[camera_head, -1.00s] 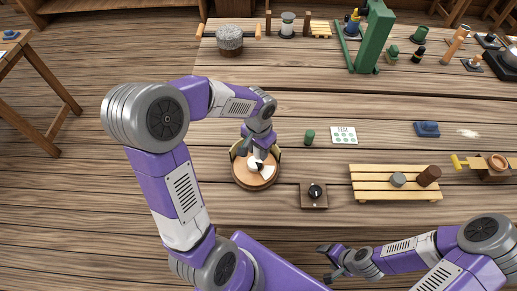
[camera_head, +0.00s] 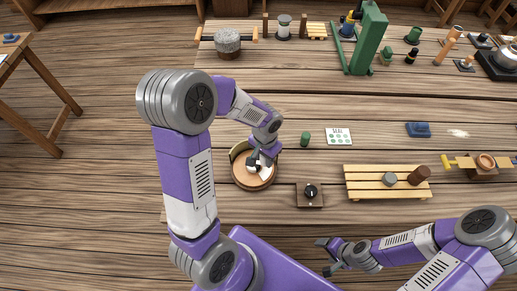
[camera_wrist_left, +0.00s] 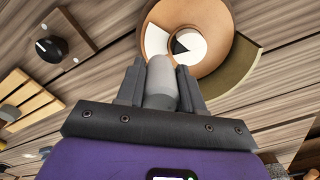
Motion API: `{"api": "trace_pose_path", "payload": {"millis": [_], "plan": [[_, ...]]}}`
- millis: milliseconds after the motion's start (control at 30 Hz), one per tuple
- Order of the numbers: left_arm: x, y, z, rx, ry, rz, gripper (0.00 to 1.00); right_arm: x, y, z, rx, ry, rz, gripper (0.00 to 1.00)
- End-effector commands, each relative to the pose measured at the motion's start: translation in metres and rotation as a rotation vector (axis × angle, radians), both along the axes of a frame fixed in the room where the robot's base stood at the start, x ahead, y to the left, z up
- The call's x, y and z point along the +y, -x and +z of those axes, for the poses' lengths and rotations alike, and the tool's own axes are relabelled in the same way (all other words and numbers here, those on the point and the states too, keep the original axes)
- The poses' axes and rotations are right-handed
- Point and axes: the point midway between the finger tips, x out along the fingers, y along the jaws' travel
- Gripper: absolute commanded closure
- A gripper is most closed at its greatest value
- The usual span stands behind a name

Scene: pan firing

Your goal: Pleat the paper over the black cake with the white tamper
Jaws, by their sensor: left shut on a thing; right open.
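My left gripper (camera_head: 256,160) is over the round wooden dish (camera_head: 243,180). In the left wrist view, the left gripper (camera_wrist_left: 161,80) is shut on the pale tamper (camera_wrist_left: 162,88), which looks light grey in shade. White paper (camera_wrist_left: 156,40) lies in the dish, also seen in the head view (camera_head: 265,173). A dark wedge of the black cake (camera_wrist_left: 179,47) shows between pale areas; the tamper and gripper hide part of the dish. I cannot tell whether the tamper touches the paper. My right gripper (camera_head: 327,256) is open and empty near the table's front edge.
A curved olive band (camera_wrist_left: 238,72) stands along the dish's edge. A small box with a black knob (camera_head: 310,194) is to the right. A slatted rack (camera_head: 362,182) holds two cylinders. A green cylinder (camera_head: 305,138) and a seal card (camera_head: 339,136) lie behind. Bare table lies between.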

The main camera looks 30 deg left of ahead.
Motion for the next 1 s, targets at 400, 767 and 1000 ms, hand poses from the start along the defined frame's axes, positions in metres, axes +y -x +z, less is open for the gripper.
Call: {"api": "trace_pose_path", "payload": {"millis": [400,767,1000], "plan": [[-0.011,0.004,-0.010,-0.001,-0.009,-0.001,0.94,0.000,0.000,0.025,0.000,0.000,0.000,0.29],[0.010,0.004,-0.028,-0.002,-0.009,0.003,0.94,0.000,0.000,0.013,0.001,0.000,0.000,0.29],[0.025,0.005,-0.031,-0.002,-0.009,0.001,0.94,0.000,0.000,0.013,0.000,0.000,0.000,0.29]]}}
